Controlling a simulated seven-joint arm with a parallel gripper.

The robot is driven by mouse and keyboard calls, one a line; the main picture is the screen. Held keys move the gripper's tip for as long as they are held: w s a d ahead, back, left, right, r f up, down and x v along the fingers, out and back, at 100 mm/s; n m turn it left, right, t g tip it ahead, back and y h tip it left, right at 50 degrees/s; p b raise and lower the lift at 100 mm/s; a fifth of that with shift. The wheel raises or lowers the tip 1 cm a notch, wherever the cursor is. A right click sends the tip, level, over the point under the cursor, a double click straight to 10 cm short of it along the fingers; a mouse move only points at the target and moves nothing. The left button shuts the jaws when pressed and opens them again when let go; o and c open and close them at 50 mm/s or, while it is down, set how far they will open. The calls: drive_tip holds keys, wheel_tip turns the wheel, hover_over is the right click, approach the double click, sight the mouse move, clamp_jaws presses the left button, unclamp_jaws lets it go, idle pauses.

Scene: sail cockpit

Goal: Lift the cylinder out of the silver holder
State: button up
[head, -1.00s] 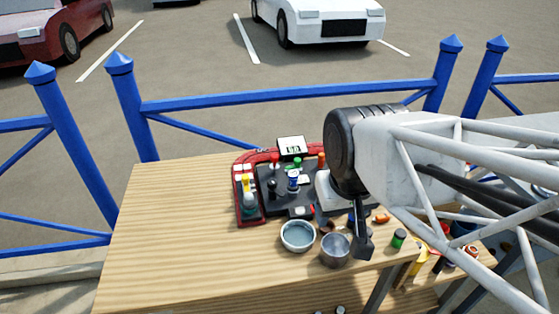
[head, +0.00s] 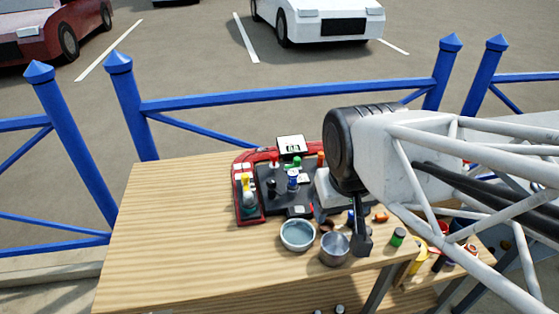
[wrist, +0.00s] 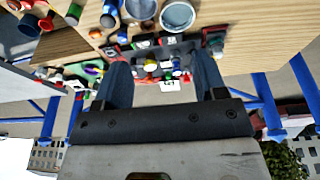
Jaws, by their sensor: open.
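A silver, round, cup-like holder (head: 335,249) stands near the table's front edge in the head view. It shows cut off at the top of the wrist view (wrist: 140,9). I cannot make out a cylinder inside it. A small green-and-black cylinder (head: 398,237) stands on the table to its right, apart from it. My gripper (wrist: 160,62) is open, its two fingers wide apart with nothing clearly held between them. In the head view my arm hides most of the gripper, and a dark finger-like part reaches down just right of the silver holder.
A grey-blue bowl (head: 297,235) stands left of the holder. Behind is a red-edged dark console (head: 249,213) with several coloured knobs and a small display (head: 291,144). Several small items crowd the right side. The left of the wooden table (head: 165,230) is clear.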

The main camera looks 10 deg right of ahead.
drive_tip(key=w+d+f+n+t+h, duration=0.1)
drive_tip(key=w+d+f+t, duration=0.25)
drive_tip(key=w, duration=0.55)
drive_tip(key=w+d+f+n+t+h, duration=0.1)
drive_tip(key=w+d+f+t, duration=0.15)
drive_tip(key=w+d, duration=0.45)
drive_tip(key=w+a+f+n+t+y, duration=0.2)
drive_tip(key=w+a+f+t+y, duration=0.1)
drive_tip(key=w, duration=0.3)
drive_tip(key=n+y, duration=0.3)
drive_tip(key=y, duration=0.4)
approach(297, 176)
drive_tip(key=shift+w+a+f+g, duration=0.1)
drive_tip(key=shift+w+a+g, duration=0.2)
drive_tip(key=shift+w+a, duration=0.5)
drive_tip(key=shift+w+d, duration=0.1)
drive_tip(key=shift+w, duration=0.1)
drive_tip(key=shift+x, duration=1.2)
